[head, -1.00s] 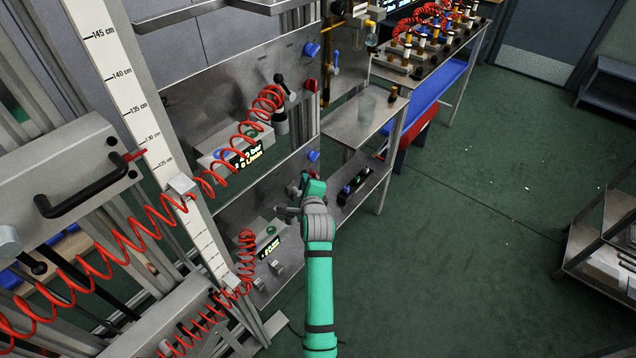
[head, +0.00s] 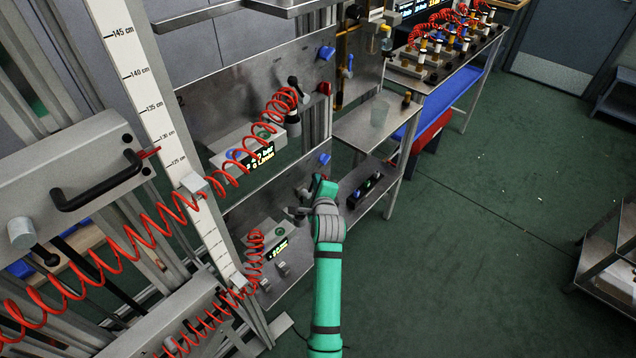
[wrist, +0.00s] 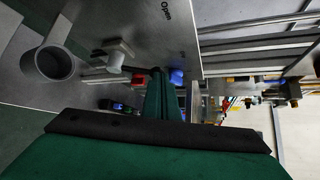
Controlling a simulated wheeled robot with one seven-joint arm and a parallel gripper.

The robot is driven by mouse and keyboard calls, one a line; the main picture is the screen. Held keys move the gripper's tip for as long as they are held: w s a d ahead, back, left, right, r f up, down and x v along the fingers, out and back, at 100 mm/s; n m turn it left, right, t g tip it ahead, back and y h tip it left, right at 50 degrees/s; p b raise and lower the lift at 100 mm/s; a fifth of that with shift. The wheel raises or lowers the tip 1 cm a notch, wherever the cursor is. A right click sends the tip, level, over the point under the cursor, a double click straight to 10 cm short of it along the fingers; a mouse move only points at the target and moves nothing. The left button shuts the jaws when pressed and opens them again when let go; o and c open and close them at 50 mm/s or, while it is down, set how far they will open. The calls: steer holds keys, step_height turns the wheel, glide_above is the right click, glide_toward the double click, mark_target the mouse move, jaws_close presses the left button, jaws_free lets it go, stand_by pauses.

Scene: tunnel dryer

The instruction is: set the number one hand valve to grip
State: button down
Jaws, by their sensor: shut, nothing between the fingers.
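A black-handled lever valve (head: 294,84) is on the upper steel panel (head: 215,110). A second lever fitting is beside my gripper at the lower panel, mostly hidden by it. I cannot read which is number one. My gripper (head: 318,182) is shut and empty in front of the lower panel, below a blue knob (head: 325,159). In the wrist view my gripper's fingers (wrist: 158,80) are together, close to a grey fitting with a dark rod (wrist: 118,54). The panel (wrist: 135,25) there bears the word "Open". Contact between fingers and fitting cannot be told.
A red coiled hose (head: 225,178) hangs across the panels at left. Lit display boxes (head: 258,157) are fixed to the panels. A steel shelf (head: 375,120) stands right of them.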

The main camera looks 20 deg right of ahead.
steer(key=r+v, duration=0.1)
steer(key=v, duration=1)
stand_by(0.3)
steer(key=s+a+f+n, duration=0.5)
steer(key=s+f+n, duration=0.1)
steer(key=s, duration=0.5)
steer(key=s+a+f+n, duration=0.5)
steer(key=s+f, duration=0.2)
steer(key=s, duration=0.4)
steer(key=s+a+r+n, duration=0.2)
steer(key=s+n, duration=0.2)
steer(key=s, duration=0.3)
steer(key=s+a+r+n+t+y, duration=0.1)
steer(key=s+a+r+n, duration=0.1)
steer(key=s, duration=0.6)
steer(key=s+a+r+n+y, duration=0.1)
steer(key=s+a+r+n, duration=0.2)
steer(key=s+n, duration=0.4)
steer(key=shift+s+a, duration=0.45)
steer(key=shift+s, duration=0.2)
steer(key=shift+a, duration=0.15)
